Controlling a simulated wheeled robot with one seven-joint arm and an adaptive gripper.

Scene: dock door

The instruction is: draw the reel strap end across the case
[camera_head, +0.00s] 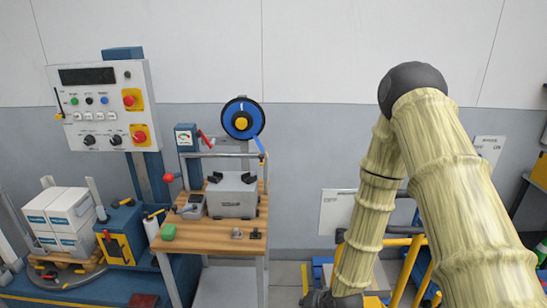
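The strap reel (243,118) is a blue and black disc with a yellow hub, mounted above the back of a wooden bench. A short blue strap end (261,147) hangs from its lower right side, apart from the case. The grey case (232,191) stands upright on the bench below the reel, with black pieces at its upper corners. No strap is visible across its top. My arm (440,160) is in a pale ribbed cover at the right. It bends down to the bottom edge, right of the bench, and my gripper is out of view.
A control panel (103,105) and stacked white boxes (61,218) are at the left. Yellow rails (408,268) stand near my arm.

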